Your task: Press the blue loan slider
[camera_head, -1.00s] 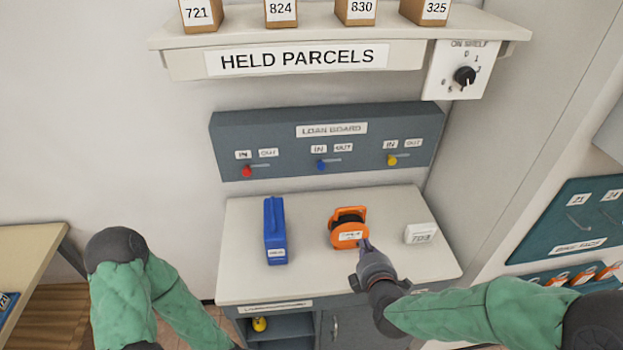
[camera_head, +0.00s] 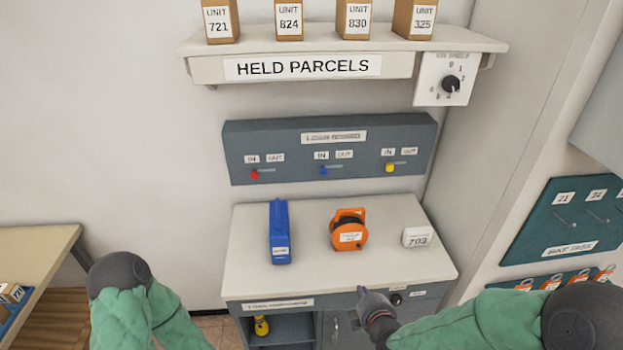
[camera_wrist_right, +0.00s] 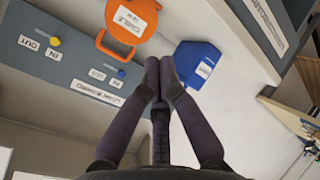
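The blue loan slider (camera_head: 323,171) is a small blue knob in the middle of the grey loan board (camera_head: 230,160), at the IN end of its slot. It also shows in the right wrist view (camera_wrist_right: 121,74), left of my fingertips. My right gripper (camera_head: 362,291) is low in the head view, at the front edge of the desk, well apart from the board. In the wrist view its fingers (camera_wrist_right: 159,64) are together with nothing visible between them. My left arm is at the lower left; its gripper is out of view.
The red slider (camera_head: 255,175) and yellow slider (camera_head: 390,168) flank the blue one, both by their IN labels. A blue case (camera_head: 280,235), an orange reel (camera_head: 349,232) and a white box (camera_head: 416,237) stand on the desk (camera_head: 300,280). A parcel shelf (camera_head: 430,64) is above.

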